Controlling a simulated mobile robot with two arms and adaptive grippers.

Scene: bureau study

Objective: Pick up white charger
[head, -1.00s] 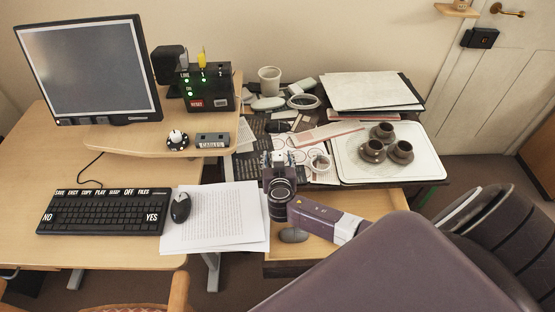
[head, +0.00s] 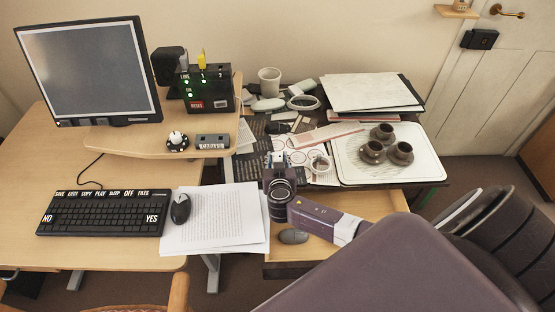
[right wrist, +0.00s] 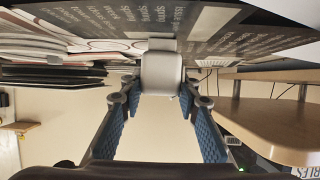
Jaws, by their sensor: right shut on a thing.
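The white charger (right wrist: 161,74) shows in the right wrist view as a pale, rounded block between the fingertips of my right gripper (right wrist: 160,100). The blue-padded fingers are on either side of it, and the gripper is shut on it. In the head view my right gripper (head: 278,159) is over the cluttered part of the desk, just beyond the drawer area. A small pale patch shows between its fingers there, too small to make out clearly. My left gripper is not in view.
Papers, a white cup (head: 269,81) and a tape-like ring (head: 303,102) crowd the desk behind the gripper. A white tray (head: 425,170) with three brown cups is to the right. A printed paper stack (head: 215,225) and a black mouse (head: 180,208) are to the left.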

